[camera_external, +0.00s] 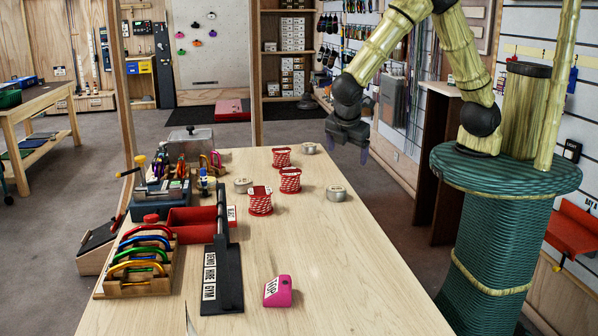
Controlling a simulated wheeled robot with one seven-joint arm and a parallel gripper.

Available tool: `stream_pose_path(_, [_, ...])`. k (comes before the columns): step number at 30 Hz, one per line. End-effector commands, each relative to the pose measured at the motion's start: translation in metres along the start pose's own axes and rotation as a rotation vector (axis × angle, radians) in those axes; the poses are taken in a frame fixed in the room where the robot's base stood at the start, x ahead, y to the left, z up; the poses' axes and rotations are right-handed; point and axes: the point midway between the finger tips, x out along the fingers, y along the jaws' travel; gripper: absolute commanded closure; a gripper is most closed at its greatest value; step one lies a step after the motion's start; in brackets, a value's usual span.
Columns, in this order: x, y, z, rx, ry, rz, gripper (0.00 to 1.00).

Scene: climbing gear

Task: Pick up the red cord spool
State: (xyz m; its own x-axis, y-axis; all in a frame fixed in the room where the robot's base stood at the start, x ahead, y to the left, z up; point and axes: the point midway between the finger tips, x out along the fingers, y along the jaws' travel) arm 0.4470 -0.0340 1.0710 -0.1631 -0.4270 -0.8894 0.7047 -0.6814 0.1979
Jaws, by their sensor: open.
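Several small things stand on the wooden table (340,270). Three are red and look like spools with a criss-cross pattern: a far one (281,158), a middle one (290,181) and a near one (260,202). I cannot tell from this view which are cord spools. My gripper (348,148) is open and empty, pointing down above the table's right side. It is to the right of all three red things and apart from them.
Round grey tins (336,194) stand around the red things. A black sign stand (222,275), a carabiner rack (140,284), a red tray (190,221) and a pink climbing hold (278,291) occupy the left and front. The table's right front is clear.

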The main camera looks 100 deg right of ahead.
Motion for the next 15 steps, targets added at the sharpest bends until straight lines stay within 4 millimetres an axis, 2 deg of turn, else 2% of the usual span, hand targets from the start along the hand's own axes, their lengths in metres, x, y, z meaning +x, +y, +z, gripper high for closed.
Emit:
stream_pose_path(1, [0.024,0.004,-0.02,-0.07,-0.067,0.039,0.16])
stream_pose_path(6, [0.053,0.027,-0.059,-0.277,-0.305,0.172,0.16])
stream_pose_path(10, [0.063,0.041,-0.091,-0.408,-0.497,0.281,0.16])
stream_pose_path(15, [0.061,0.047,-0.135,-0.527,-0.739,0.421,0.16])
